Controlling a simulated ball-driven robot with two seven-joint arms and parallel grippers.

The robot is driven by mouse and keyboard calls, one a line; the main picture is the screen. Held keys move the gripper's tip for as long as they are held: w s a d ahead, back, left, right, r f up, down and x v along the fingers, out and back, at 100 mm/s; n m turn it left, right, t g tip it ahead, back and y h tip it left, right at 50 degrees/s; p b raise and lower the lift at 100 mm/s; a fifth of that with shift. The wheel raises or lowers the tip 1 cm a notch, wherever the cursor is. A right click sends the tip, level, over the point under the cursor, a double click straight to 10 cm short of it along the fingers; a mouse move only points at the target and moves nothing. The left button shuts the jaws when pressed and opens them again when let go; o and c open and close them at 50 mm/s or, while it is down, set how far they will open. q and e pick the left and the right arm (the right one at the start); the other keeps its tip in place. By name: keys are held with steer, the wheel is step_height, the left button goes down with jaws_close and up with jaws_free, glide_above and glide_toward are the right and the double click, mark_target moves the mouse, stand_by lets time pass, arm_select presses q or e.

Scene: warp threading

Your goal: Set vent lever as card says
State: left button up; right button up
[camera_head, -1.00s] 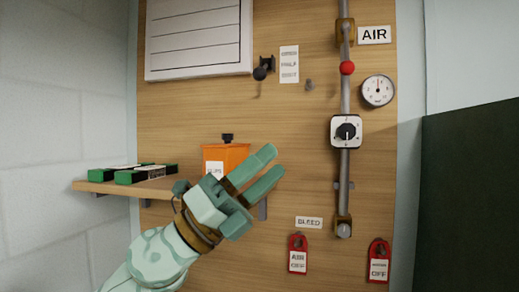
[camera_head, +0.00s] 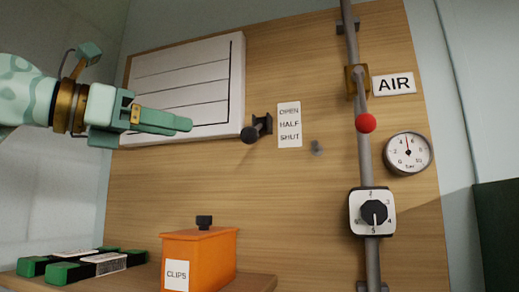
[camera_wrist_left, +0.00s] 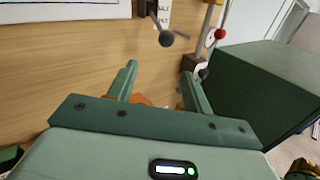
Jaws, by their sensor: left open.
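The vent lever (camera_head: 250,133) has a dark round knob on a black bracket and sticks out from the wooden board beside the slatted white panel (camera_head: 185,90). A white label (camera_head: 289,125) reading OPEN, HALF, SHUT is just right of it. My left gripper (camera_head: 186,124) is open and empty, left of the lever and in front of the panel, its fingers pointing right. In the left wrist view, the lever knob (camera_wrist_left: 166,39) shows beyond the open fingers (camera_wrist_left: 159,72), apart from them. I make out no separate instruction card.
A grey pipe (camera_head: 366,150) carries a red ball handle (camera_head: 366,123) and a dial box (camera_head: 372,212), with a gauge (camera_head: 408,153) and AIR sign (camera_head: 394,84) beside it. An orange CLIPS box (camera_head: 205,255) and green-ended black bars (camera_head: 90,264) sit on a shelf below.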

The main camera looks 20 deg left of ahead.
mark_target(241, 133)
arm_select(q)
steer(key=p+x, duration=0.1)
steer(key=x, duration=0.3)
steer(key=p+x, duration=0.1)
steer(key=x, duration=0.3)
steer(key=d+r+p+x, duration=0.1)
steer(key=p+x, duration=0.1)
steer(key=x, duration=0.3)
steer(key=shift+s+d, duration=0.1)
steer(key=shift+s, duration=0.15)
steer(key=shift+w+d+f, duration=0.15)
steer(key=shift+w+d, duration=0.2)
steer(key=shift+w, duration=0.3)
steer(key=shift+s, duration=0.15)
jaws_close()
arm_select(e)
steer(key=s+r, duration=0.2)
steer(key=r, duration=0.2)
steer(key=shift+s+d+r, duration=0.15)
steer(key=shift+s+r, duration=0.1)
steer(key=shift+s, duration=0.15)
